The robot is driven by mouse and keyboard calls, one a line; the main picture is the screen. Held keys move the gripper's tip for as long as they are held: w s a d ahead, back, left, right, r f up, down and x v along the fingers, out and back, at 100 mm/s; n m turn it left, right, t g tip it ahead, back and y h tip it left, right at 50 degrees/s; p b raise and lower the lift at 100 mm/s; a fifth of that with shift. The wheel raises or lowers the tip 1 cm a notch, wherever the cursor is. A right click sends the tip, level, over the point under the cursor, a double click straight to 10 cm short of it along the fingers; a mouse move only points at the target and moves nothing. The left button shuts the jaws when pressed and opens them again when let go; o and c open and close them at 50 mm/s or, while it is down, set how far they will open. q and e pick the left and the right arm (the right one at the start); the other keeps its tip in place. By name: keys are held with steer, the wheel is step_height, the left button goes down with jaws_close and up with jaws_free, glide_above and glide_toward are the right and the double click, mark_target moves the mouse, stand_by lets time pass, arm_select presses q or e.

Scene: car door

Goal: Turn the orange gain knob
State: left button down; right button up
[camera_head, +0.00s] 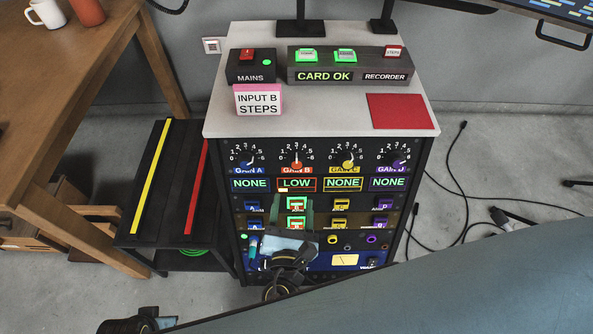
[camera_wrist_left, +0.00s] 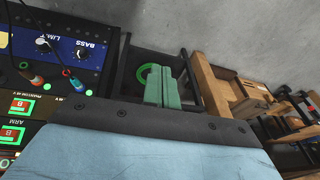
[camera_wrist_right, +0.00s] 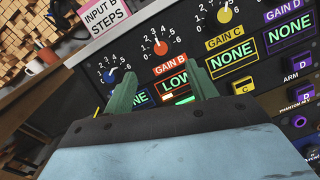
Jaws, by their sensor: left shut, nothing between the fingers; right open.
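The orange GAIN B knob (camera_head: 296,163) is in the top row of the rack front, second from left, its white mark pointing up near 3. It also shows in the right wrist view (camera_wrist_right: 161,48), just beyond my fingertips. The GAIN B display (camera_head: 296,184) below it reads LOW. My right gripper (camera_head: 293,207) is in front of the rack below this display, open and empty, its fingers spread apart toward the knob without touching it. My left gripper (camera_wrist_left: 165,72) is shut and empty, low beside the rack; in the head view only part of its arm shows at the bottom left.
The blue GAIN A (camera_head: 245,162), yellow GAIN C (camera_head: 347,161) and purple GAIN D (camera_head: 399,161) knobs flank it; their displays read NONE. A pink-topped INPUT B STEPS card (camera_head: 257,101) stands on the rack top. A dark cart (camera_head: 173,180) stands left; cables lie right.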

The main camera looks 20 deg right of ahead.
mark_target(297, 164)
steer(key=b+x, duration=0.1)
steer(key=x, duration=0.8)
steer(key=shift+w+d+f+b, duration=0.1)
steer(key=shift+w+d+b, duration=0.05)
steer(key=shift+w+b, duration=0.15)
steer(key=shift+w+d, duration=0.2)
steer(key=shift+w, duration=0.2)
arm_select(q)
steer(key=r, duration=0.1)
steer(key=d+r, duration=0.1)
steer(key=r, duration=0.1)
steer(key=d+r, duration=0.1)
steer(key=r, duration=0.1)
steer(key=shift+w+d, duration=0.2)
steer(key=shift+w, duration=0.15)
arm_select(e)
steer(key=c, duration=1)
